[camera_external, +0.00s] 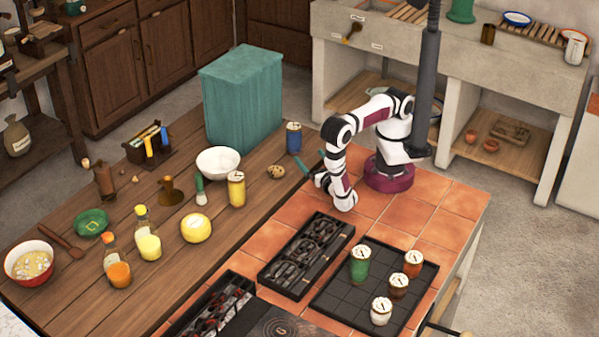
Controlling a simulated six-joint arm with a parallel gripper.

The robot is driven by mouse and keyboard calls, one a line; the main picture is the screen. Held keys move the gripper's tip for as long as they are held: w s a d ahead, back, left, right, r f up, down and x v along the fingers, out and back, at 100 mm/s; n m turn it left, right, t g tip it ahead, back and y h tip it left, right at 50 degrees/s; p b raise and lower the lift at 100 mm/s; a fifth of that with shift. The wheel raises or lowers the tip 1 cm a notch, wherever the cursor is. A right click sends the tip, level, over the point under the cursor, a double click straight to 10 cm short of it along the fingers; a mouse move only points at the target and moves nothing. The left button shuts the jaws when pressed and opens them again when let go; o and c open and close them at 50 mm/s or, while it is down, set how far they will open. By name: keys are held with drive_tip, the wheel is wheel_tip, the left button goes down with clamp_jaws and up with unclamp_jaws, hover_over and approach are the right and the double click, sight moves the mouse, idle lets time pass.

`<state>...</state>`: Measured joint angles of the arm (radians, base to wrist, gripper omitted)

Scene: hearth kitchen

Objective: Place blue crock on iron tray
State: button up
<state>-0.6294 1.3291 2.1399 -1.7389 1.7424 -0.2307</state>
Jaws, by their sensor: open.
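The blue crock (294,140) stands upright on the wooden table, near its far right edge, with a pale lid. My gripper (312,160) is open and empty, low and just to the lower right of the blue crock. Its teal fingers point toward the crock, and I cannot tell whether they touch it. The iron tray (336,293), black with a grid of squares, lies on the terracotta tiles at the front right.
A yellow crock (236,189), white bowl (219,162) and speckled egg-like item (276,171) stand near the blue crock. A tall teal box (243,98) rises behind. A black compartmented box (306,254) lies left of the tray.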

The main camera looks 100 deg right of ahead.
drive_tip(key=shift+v, duration=1.2)
drive_tip(key=s+a+r+m+g+y, duration=0.2)
drive_tip(key=s+r+m+g+y, duration=0.2)
drive_tip(key=r+m+y, duration=0.3)
drive_tip(key=s+a+r+m+g+y, duration=0.2)
drive_tip(key=s+r+m+g+y, duration=0.2)
drive_tip(key=m, duration=1.1)
drive_tip(key=s+r+y, duration=0.3)
drive_tip(key=r+y, duration=0.1)
drive_tip(key=r, duration=0.1)
drive_tip(key=shift+a+g, duration=0.4)
drive_tip(key=shift+o, duration=0.3)
drive_tip(key=a+r+m+t+y, duration=0.1)
drive_tip(key=a+m+t+y, duration=0.1)
drive_tip(key=a+r+m+t+y, duration=0.2)
drive_tip(key=shift+a, duration=0.15)
